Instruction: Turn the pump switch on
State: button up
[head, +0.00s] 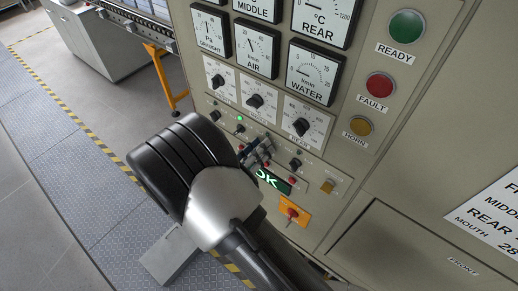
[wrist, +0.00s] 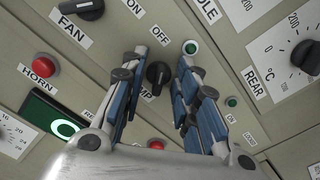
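The pump switch (wrist: 158,73) is a small black rotary knob on the beige panel. It shows in the wrist view between the two fingers of my gripper (wrist: 163,65). The blue-padded fingers are open, one on each side of the knob, with a gap to each visible. In the head view my gripper (head: 256,152) is at the lower panel, and I cannot make out the pump switch behind it.
The fan knob (wrist: 80,8), a red horn button (wrist: 44,65) and a green lamp (wrist: 190,47) surround the fingers. A red button (wrist: 156,145) lies below. In the head view, an orange plate with a red knob (head: 291,212) is below the gripper. Open floor lies left.

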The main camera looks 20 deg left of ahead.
jog(key=shift+c, duration=0.5)
grip_shut()
jog(key=shift+m+b, duration=0.3)
jog(key=shift+b, duration=0.05)
jog(key=m+b, duration=1.3)
jog(key=shift+s+d+f, duration=0.1)
jog(key=shift+s+d, duration=0.05)
jog(key=shift+d, duration=0.2)
jog(key=shift+m, duration=0.4)
